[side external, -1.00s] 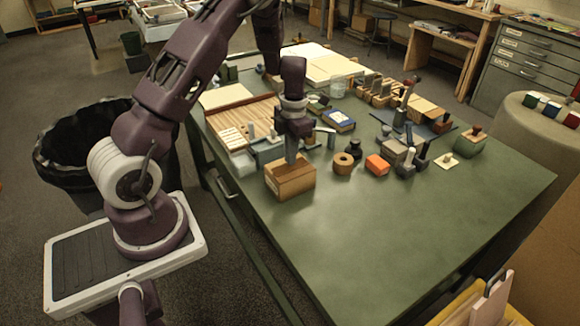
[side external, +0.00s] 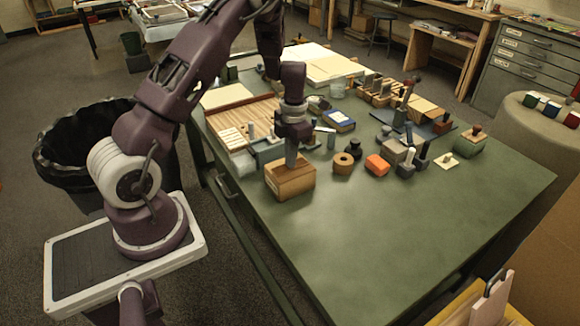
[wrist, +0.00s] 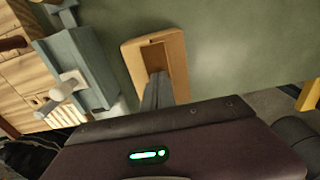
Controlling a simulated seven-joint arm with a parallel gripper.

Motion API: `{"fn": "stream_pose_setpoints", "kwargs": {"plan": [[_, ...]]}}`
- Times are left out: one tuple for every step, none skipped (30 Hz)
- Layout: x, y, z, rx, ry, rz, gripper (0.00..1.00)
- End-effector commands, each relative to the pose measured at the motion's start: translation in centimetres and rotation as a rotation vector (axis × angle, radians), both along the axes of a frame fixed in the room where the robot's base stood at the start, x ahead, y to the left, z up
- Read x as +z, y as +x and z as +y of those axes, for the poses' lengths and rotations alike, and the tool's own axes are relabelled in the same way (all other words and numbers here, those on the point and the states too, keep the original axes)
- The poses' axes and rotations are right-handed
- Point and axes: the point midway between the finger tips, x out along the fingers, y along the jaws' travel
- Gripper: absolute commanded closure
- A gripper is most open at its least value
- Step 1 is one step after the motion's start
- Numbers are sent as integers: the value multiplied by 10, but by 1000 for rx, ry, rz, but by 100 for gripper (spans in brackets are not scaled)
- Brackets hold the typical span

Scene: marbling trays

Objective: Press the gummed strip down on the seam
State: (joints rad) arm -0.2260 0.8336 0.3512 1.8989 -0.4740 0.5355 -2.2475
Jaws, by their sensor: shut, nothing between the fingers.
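A small brown cardboard box (side external: 291,181) stands on the green table below my gripper.
A grey-blue holder (wrist: 80,65) and a wooden slatted tray (side external: 237,128) are close on the left. The table's front right is clear.

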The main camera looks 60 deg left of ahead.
Motion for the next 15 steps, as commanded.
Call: {"fn": "stream_pose_setpoints", "kwargs": {"plan": [[0, 0, 0, 0, 0, 1, 100], [0, 0, 0, 0, 0, 1, 100], [0, 0, 0, 0, 0, 1, 100], [0, 0, 0, 0, 0, 1, 100], [0, 0, 0, 0, 0, 1, 100], [0, 0, 0, 0, 0, 1, 100], [0, 0, 0, 0, 0, 1, 100], [0, 0, 0, 0, 0, 1, 100], [0, 0, 0, 0, 0, 1, 100], [0, 0, 0, 0, 0, 1, 100], [0, 0, 0, 0, 0, 1, 100], [2, 0, 0, -1, 0, 1, 100], [4, 0, 0, -1, 0, 0, 100], [7, 0, 0, -2, 1, 0, 100], [11, 0, 0, -1, 2, -1, 100]]}}
